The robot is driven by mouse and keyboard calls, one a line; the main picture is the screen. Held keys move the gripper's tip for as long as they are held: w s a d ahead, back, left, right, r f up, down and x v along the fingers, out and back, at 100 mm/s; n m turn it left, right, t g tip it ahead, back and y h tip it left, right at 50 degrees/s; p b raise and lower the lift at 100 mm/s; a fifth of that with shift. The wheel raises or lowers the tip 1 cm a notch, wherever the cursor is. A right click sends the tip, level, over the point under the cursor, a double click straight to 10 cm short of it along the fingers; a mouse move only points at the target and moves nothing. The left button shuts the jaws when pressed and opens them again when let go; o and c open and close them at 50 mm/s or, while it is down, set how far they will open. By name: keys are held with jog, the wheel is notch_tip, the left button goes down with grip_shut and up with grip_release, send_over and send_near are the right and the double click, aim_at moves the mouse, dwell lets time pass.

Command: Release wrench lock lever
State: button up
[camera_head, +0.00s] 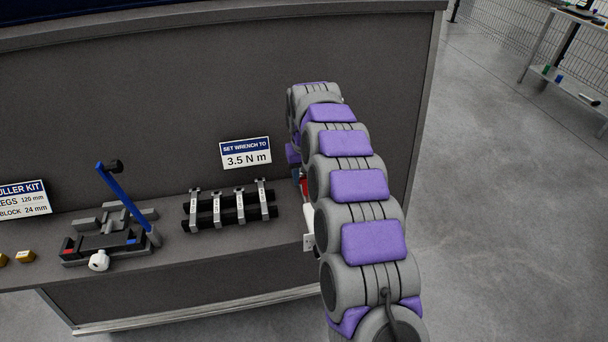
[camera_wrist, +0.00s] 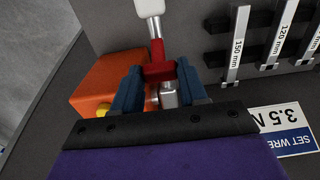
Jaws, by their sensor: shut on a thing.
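In the wrist view, a wrench with a white handle end (camera_wrist: 150,8) and a silver and red shaft runs from the top edge towards my gripper (camera_wrist: 159,74). A red crosspiece on it, which looks like the lock lever (camera_wrist: 160,72), sits between my two blue fingers, and they are shut on it. A silver part (camera_wrist: 169,95) shows just below, between the fingers. In the head view my purple and grey arm hides most of the wrench and my gripper; only a red bit (camera_head: 304,186) shows at the arm's left edge.
An orange block (camera_wrist: 100,76) lies beside the left finger. A black rack (camera_head: 230,215) with several silver legs stands left of the arm. A sign reading 3.5 N m (camera_head: 246,153) stands behind. A fixture with a blue lever (camera_head: 124,199) is farther left on the grey bench.

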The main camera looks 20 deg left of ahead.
aim_at(306, 190)
jog(key=shift+s+d+r, duration=0.1)
jog(key=shift+s, duration=0.1)
jog(key=shift+s+d+t+y, duration=0.25)
jog(key=shift+s+t+y, duration=0.25)
jog(key=shift+t, duration=0.4)
jog(key=shift+s+d+t+y, duration=0.5)
jog(key=shift+s+t+y, duration=0.2)
jog(key=shift+t, duration=0.4)
jog(key=shift+s+d+f+t+y, duration=0.3)
jog(key=shift+s+t+y, duration=0.25)
jog(key=shift+t, duration=0.45)
jog(key=shift+s+d+f+t+y+b, duration=0.3)
jog(key=shift+s+f+t+y+b, duration=0.2)
jog(key=shift+t, duration=0.4)
jog(key=shift+r+y, duration=0.1)
jog(key=shift+y, duration=0.15)
jog(key=shift+t, duration=0.3)
jog(key=o, duration=1.1)
jog(key=shift+c, duration=0.2)
